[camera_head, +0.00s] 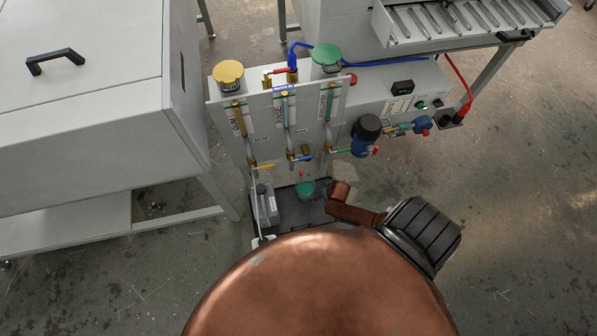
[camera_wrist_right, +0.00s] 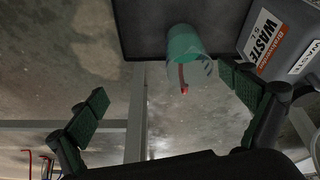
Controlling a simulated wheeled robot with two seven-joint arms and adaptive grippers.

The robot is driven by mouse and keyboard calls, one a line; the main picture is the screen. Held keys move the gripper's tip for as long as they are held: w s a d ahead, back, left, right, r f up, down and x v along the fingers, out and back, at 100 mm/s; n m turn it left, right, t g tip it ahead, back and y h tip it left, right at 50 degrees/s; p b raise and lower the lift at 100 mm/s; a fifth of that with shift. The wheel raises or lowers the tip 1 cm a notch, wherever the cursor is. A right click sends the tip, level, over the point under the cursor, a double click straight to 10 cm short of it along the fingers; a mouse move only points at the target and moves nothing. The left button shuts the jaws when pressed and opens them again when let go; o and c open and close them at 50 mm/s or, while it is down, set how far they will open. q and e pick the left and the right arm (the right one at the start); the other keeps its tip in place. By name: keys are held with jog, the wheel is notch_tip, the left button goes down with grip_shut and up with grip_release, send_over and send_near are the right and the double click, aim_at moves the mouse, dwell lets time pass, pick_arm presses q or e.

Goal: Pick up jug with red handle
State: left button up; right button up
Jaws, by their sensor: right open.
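The jug (camera_head: 305,188) is a small clear vessel with green contents and a red handle, standing on a dark tray (camera_head: 290,215) under the panel. In the right wrist view the jug (camera_wrist_right: 186,45) appears at the top centre, with its red handle (camera_wrist_right: 182,80) pointing down the picture. My right gripper (camera_wrist_right: 168,106) is open and empty, with its dark green finger pads apart. The jug shows ahead of the gap, nearer the right-hand finger; whether they touch is unclear. In the head view my copper arm hides the right gripper. My left gripper is not in view.
A grey waste container (camera_wrist_right: 270,40) stands close beside the jug and also shows in the head view (camera_head: 267,205). Above the tray is a panel (camera_head: 240,140) with valves and hoses. A white cabinet (camera_head: 80,120) stands at left. Open floor lies at right.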

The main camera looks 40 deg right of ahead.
pick_arm(q)
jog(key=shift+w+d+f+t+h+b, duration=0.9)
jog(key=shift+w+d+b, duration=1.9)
jog(key=shift+b, duration=6.55)
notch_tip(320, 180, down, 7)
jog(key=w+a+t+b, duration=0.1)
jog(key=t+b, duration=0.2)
jog(key=b, duration=0.1)
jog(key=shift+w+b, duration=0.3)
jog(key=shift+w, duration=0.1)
pick_arm(e)
jog(key=w+f+m, duration=0.3)
jog(key=w+f, duration=1.1)
jog(key=f, duration=0.3)
jog(key=shift+w+f, duration=0.15)
jog(key=shift+f, duration=0.05)
jog(key=shift+a, duration=0.1)
jog(key=shift+c, duration=0.6)
jog(key=c, duration=1.7)
jog(key=shift+r, duration=0.1)
jog(key=shift+c, duration=0.9)
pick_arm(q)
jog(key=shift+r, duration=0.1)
pick_arm(e)
jog(key=shift+r, duration=0.1)
